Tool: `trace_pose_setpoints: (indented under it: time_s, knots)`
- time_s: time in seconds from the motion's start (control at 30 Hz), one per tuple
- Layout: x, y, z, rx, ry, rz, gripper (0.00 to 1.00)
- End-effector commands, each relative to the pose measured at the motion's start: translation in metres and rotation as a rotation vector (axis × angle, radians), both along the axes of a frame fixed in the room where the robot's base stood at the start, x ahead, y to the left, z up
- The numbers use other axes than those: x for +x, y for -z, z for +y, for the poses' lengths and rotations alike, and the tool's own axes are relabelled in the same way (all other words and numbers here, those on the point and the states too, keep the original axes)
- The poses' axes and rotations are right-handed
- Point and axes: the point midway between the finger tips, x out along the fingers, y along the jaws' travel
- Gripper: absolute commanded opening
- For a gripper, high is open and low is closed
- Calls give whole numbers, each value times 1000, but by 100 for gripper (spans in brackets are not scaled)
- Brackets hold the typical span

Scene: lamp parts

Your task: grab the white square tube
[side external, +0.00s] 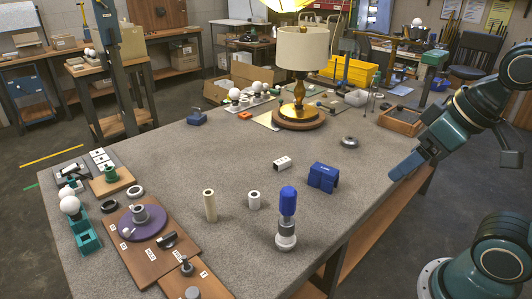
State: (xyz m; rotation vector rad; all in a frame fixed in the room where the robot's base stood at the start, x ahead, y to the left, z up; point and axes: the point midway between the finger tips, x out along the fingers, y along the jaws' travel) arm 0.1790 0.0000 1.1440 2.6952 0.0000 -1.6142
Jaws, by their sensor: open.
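The white square tube (282,163) looks like a short white block with dark openings. It lies on its side on the grey speckled table (300,225), near the middle, just left of a blue block (322,178). My gripper (402,170), with blue fingers, is at the right edge of the table, well to the right of the tube and apart from it. It is open and nothing shows between its fingers, though the gap is hard to see from this side.
A round white tube (254,201), a beige tube (210,205) and a blue-topped white part (287,218) stand in front of the square tube. A lamp (302,75) stands behind it. A metal disc (349,142) lies between it and my gripper. Wooden boards (150,255) with parts lie front left.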

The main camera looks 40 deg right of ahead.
Motion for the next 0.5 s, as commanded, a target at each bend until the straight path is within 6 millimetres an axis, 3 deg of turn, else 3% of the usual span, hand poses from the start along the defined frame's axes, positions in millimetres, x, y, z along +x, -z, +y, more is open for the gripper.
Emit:
trace_pose_setpoints:
  time_s: [0.33,0.5]
  knots:
    - [2,-1,0,0,1,2,80]
    - [14,-8,-2,-1,4,13,80]
